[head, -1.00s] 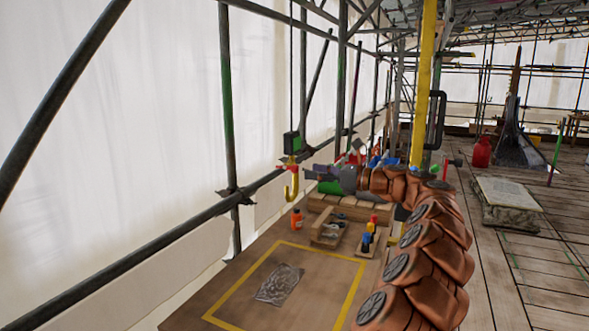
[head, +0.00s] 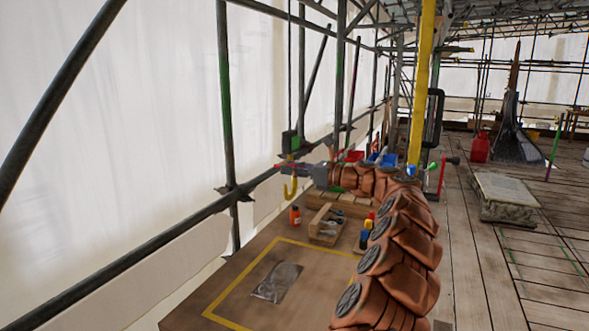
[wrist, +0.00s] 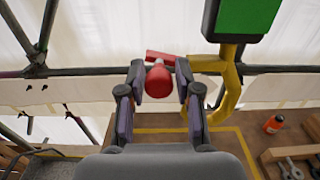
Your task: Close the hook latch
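A yellow hook (head: 291,188) hangs beneath a dark block with green on it (head: 288,141) at the left of the bench. In the wrist view the yellow hook (wrist: 231,92) is right of my fingers, with the green-faced block (wrist: 245,16) above. A red latch with a rounded knob (wrist: 159,82) lies between my fingertips, beside the hook's upper part. My gripper (wrist: 160,88) is open, with a finger on each side of the red knob and small gaps visible. In the head view my gripper (head: 300,169) is at the hook's top; the latch is hard to make out there.
The bench (head: 225,290) has a yellow-taped rectangle with a grey carved piece (head: 277,282). An orange bottle (head: 295,215) and a wooden tool tray (head: 327,225) stand behind it. Scaffold poles (head: 226,110) run close to the left.

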